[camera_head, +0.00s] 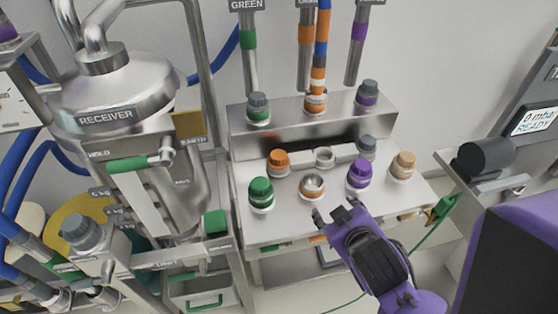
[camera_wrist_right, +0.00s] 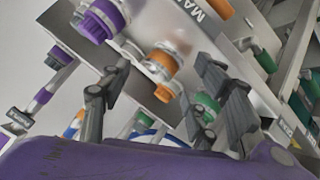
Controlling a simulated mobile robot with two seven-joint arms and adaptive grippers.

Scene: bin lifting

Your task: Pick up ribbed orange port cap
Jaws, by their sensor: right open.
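In the head view an orange cap (camera_head: 278,162) sits upright on a port at the back left of the metal panel; I cannot make out ribs at this size. In front of it is a port with a silver top and orange band (camera_head: 312,186). My right gripper (camera_head: 336,211) is open and empty, just in front of the panel's front row. In the right wrist view (camera_wrist_right: 163,68) its fingers are spread, with an orange and silver fitting (camera_wrist_right: 162,60) beyond the gap. I cannot tell which orange fitting that is. My left gripper is not in view.
The panel (camera_head: 285,230) also holds a green cap (camera_head: 261,192), a purple cap (camera_head: 360,175), a tan cap (camera_head: 403,165) and grey fittings. Pipes and a striped hose rise from the raised back ledge. The steel receiver (camera_head: 115,90) stands left; a readout stand (camera_head: 485,160) stands right.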

